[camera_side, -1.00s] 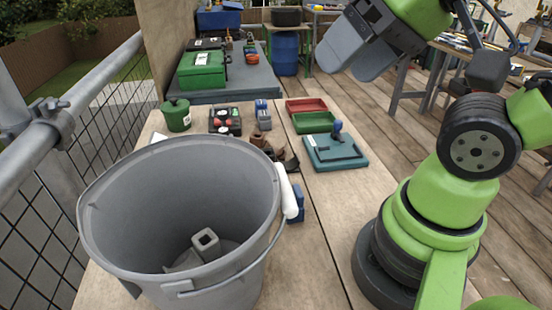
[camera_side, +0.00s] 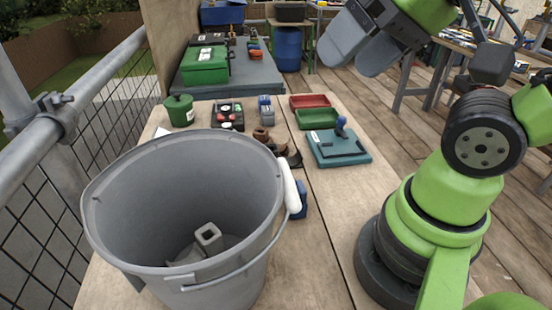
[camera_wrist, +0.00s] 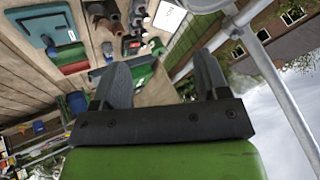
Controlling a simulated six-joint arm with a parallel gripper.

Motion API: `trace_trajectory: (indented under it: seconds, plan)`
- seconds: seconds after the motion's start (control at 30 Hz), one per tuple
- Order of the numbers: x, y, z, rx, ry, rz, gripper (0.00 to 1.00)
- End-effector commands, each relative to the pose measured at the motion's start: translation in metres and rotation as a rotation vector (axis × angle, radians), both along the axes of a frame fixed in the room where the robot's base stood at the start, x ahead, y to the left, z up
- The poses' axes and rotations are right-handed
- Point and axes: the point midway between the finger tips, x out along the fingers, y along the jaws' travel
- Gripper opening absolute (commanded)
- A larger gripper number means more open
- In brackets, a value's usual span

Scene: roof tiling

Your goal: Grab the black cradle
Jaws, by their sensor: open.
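A dark curved piece (camera_side: 293,158), which may be the black cradle, lies on the wooden bench just behind the bucket rim, beside brown pieces (camera_side: 263,136). It is small and partly hidden by the bucket, so I cannot be sure of it. In the wrist view, dark and brown pieces (camera_wrist: 105,10) show at the top, cut by the frame edge. My gripper (camera_side: 352,62) is raised above the bench, to the right of these pieces and well apart from them. Its two grey fingers are spread with nothing between them, as the wrist view also shows (camera_wrist: 163,75).
A large grey bucket (camera_side: 125,205) fills the front left of the bench. A teal board (camera_side: 325,155), red tray (camera_side: 310,101), green tray (camera_side: 317,119), black box (camera_side: 228,115) and green pot (camera_side: 179,110) stand farther back. A metal railing (camera_side: 75,125) runs along the left.

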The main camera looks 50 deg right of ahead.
Motion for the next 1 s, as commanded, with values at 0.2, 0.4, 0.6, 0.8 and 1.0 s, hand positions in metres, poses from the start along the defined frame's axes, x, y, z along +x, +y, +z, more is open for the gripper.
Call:
trace_trajectory:
  seconds: [0.2, 0.4, 0.6, 0.8, 1.0]
  plan:
    - [0.039, -0.012, -0.004, -0.016, 0.104, -0.081, 0.68]
    - [0.099, -0.034, -0.030, -0.041, 0.241, -0.199, 0.68]
    - [0.152, -0.059, -0.082, -0.067, 0.370, -0.305, 0.68]
    - [0.185, -0.082, -0.149, -0.089, 0.482, -0.389, 0.68]
    - [0.195, -0.093, -0.192, -0.099, 0.540, -0.432, 0.68]
